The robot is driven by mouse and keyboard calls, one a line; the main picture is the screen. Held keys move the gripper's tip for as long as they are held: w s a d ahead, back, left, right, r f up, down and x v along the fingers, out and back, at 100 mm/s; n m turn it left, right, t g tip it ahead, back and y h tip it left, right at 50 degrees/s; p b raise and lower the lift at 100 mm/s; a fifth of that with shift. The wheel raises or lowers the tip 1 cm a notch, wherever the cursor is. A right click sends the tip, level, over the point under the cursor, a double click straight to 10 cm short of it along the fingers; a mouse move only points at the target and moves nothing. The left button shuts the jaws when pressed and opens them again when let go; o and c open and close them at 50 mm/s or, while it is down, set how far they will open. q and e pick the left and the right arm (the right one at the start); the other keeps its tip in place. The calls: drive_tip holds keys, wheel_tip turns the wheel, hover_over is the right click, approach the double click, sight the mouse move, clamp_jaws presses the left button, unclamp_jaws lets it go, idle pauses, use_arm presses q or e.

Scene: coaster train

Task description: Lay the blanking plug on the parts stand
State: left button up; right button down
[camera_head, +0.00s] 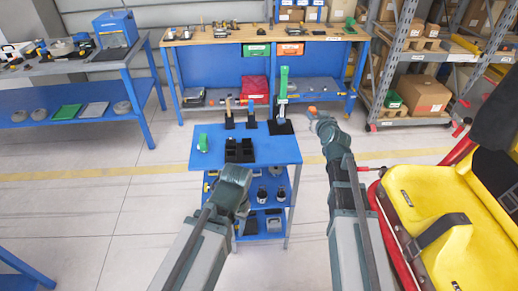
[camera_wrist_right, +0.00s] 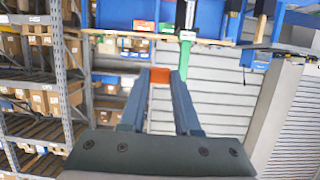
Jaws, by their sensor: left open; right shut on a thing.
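The orange blanking plug (camera_head: 312,110) is held between the fingertips of my right gripper (camera_head: 314,114). In the right wrist view the orange plug (camera_wrist_right: 160,76) sits between the two finger ends, clear of any surface. The blue parts stand (camera_head: 272,141) is left of my right gripper in the head view. Its top carries black holders (camera_head: 240,150), upright pieces and a tall green piece (camera_head: 283,83). My left gripper (camera_head: 241,207) is open at the near edge of the stand; its fingers are partly hidden by the arm.
A green part (camera_head: 203,143) stands at the left of the stand's top. Lower shelves hold several parts. A blue workbench (camera_head: 220,68) is behind, a storage rack (camera_head: 405,68) at the back right, and a yellow coaster car (camera_head: 435,200) at the right. The stand top's front right is bare.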

drive_tip(key=s+a+f+b, duration=0.2)
drive_tip(key=s+f+b, duration=0.2)
drive_tip(key=f+b, duration=0.5)
drive_tip(key=s+a+f+b, duration=0.2)
drive_tip(key=s+f+b, duration=0.2)
drive_tip(key=f+b, duration=0.5)
drive_tip(key=shift+s+a+f+b, duration=0.2)
drive_tip(key=shift+a+f+b, duration=0.1)
drive_tip(key=shift+f+b, duration=0.1)
drive_tip(key=shift+w, duration=0.1)
